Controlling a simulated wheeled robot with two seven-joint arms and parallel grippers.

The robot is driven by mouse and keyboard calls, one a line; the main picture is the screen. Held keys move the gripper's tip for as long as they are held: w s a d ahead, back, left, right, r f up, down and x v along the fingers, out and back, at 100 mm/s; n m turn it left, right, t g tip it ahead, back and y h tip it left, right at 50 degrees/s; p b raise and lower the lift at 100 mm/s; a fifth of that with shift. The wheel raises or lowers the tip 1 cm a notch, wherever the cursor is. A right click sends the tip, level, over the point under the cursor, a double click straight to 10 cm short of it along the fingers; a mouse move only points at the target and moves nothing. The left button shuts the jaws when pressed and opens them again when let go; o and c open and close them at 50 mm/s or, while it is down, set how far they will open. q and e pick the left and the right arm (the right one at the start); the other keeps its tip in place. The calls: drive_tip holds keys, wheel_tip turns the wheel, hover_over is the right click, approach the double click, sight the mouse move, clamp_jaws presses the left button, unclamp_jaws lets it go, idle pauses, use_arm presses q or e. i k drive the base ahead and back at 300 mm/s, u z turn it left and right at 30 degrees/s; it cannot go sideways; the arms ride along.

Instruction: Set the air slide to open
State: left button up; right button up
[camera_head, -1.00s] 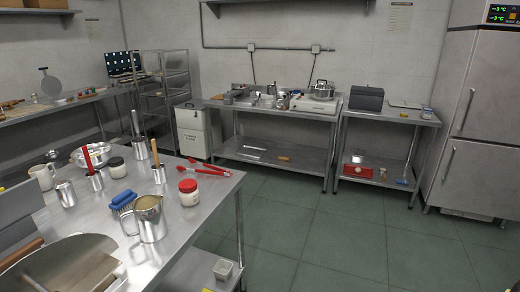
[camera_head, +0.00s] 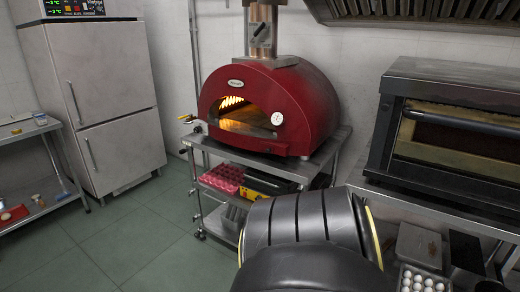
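A red domed oven (camera_head: 312,95) stands on a steel stand in the middle of the view, with a fire glowing in its arched mouth. A round white dial (camera_head: 277,118) sits on its front right of the mouth. A copper flue (camera_head: 263,15) rises from its top and carries a small dark metal plate with a handle (camera_head: 260,35). I cannot tell whether this plate is the air slide, or how it is set. A second, dark oven (camera_head: 450,120) with a wide glass front stands at the right. Neither gripper shows; a black link of my arm covers the bottom centre.
A steel fridge (camera_head: 98,100) stands at the left. An egg tray (camera_head: 422,280) is at bottom right. Green floor (camera_head: 150,235) is clear at left.

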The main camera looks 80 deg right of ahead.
sight(269, 148)
drive_tip(key=z, duration=2.9)
drive_tip(key=k, duration=0.3)
drive_tip(key=u, duration=1.25)
drive_tip(key=i, duration=1.8)
drive_tip(key=z, duration=0.95)
drive_tip(key=i, duration=0.85)
drive_tip(key=z, duration=0.65)
